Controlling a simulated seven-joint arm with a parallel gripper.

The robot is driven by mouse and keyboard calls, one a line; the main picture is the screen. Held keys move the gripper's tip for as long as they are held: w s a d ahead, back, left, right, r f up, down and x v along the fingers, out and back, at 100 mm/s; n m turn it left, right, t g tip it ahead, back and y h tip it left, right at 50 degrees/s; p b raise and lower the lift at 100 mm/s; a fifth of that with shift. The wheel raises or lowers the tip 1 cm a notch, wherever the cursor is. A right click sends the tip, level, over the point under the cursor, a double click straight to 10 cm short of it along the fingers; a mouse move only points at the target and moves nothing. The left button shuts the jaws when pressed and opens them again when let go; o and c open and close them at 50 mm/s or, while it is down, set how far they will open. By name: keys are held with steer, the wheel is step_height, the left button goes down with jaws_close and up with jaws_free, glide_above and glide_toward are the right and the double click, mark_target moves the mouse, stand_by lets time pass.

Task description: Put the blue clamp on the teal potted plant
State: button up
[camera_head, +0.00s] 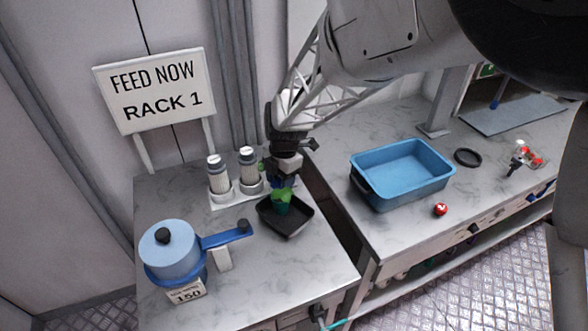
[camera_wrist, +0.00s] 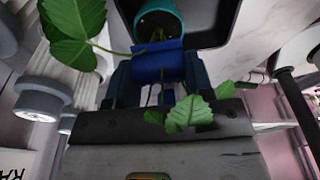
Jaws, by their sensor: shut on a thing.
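The teal potted plant (camera_head: 282,206) stands in a black tray (camera_head: 293,229) on the left counter. In the wrist view its teal pot (camera_wrist: 160,17) shows at the top, with green leaves (camera_wrist: 75,22) to the left and more leaves low in front of my gripper. My gripper (camera_head: 284,181) points down right over the plant, among its leaves. It is shut on the blue clamp (camera_wrist: 158,66), which lies between the two fingers close to the stem and pot rim. Leaves and fingers partly hide the clamp, so I cannot tell whether it is around the stem.
Two white-and-grey bottles (camera_head: 218,174) stand in a holder behind the tray. A blue pot-like device (camera_head: 170,255) with a handle is at the front left. A blue bin (camera_head: 402,173), a red ball (camera_head: 440,209) and a black ring (camera_head: 467,157) are on the right counter, across a gap.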

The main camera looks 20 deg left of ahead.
steer(key=shift+f, duration=1.7)
steer(key=shift+f, duration=0.15)
steer(key=o, duration=1)
steer(key=shift+c, duration=0.2)
steer(key=shift+r, duration=0.2)
step_height(320, 180, up, 12)
steer(key=w, duration=0.1)
steer(key=shift+w+d, duration=0.3)
steer(key=shift+d, duration=0.05)
steer(key=shift+f, duration=0.1)
